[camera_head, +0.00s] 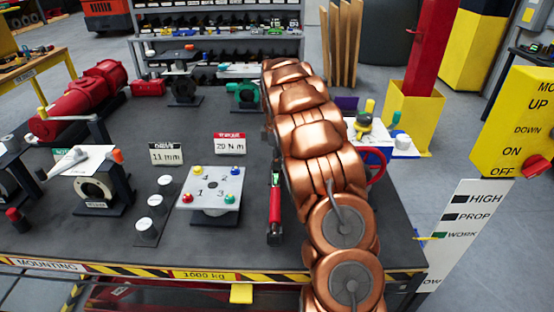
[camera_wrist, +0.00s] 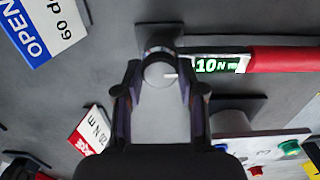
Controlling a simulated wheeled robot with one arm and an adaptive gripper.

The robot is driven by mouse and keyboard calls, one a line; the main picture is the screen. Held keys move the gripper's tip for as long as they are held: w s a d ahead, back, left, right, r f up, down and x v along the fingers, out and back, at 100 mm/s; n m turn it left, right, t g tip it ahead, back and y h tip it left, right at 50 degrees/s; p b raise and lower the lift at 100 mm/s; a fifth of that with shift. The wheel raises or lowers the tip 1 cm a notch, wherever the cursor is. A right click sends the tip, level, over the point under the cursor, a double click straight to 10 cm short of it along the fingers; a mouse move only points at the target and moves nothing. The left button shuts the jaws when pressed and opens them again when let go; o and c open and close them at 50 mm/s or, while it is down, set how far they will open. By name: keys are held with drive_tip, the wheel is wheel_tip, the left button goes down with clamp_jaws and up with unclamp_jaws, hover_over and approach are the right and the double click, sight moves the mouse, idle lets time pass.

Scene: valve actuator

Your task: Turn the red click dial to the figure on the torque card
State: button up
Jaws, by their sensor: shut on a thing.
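The torque card (camera_head: 230,143) stands on the bench with a red heading and reads 20 N m. It also shows tilted in the wrist view (camera_wrist: 91,130), partly cut by my gripper. The red-handled torque wrench (camera_head: 275,206) lies beside my arm; its red grip (camera_wrist: 285,59) shows in the wrist view. Its lit display (camera_wrist: 218,65) reads 10 N m. At its end is the round dial (camera_wrist: 158,66), which looks grey here with a white mark pointing right. My gripper (camera_wrist: 160,80) is shut on this dial, fingers on both sides. My arm hides the gripper in the head view.
A plate with numbered coloured bolts (camera_head: 209,190) stands left of the wrench. A drive card (camera_head: 166,153) reads 11 mm. A blue-and-white OPEN card (camera_wrist: 45,28) is at the wrist view's upper left. A red handwheel (camera_head: 376,166) is right of my arm.

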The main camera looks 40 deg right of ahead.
drive_tip(key=shift+d, duration=0.1)
drive_tip(key=shift+c, duration=0.5)
drive_tip(key=shift+f, duration=0.1)
drive_tip(key=shift+b, duration=0.3)
drive_tip(key=shift+f+m, duration=0.1)
drive_tip(key=shift+m, duration=0.3)
drive_tip(key=shift+m+b, duration=0.6)
drive_tip(key=shift+b, duration=0.35)
drive_tip(key=m+b, duration=0.3)
drive_tip(key=shift+f, duration=0.1)
drive_tip(key=m+b, duration=0.2)
drive_tip(key=m, duration=0.1)
drive_tip(key=shift+m, duration=0.4)
drive_tip(key=shift+m+b, duration=0.55)
drive_tip(key=shift+m, duration=0.95)
drive_tip(key=shift+r, duration=0.2)
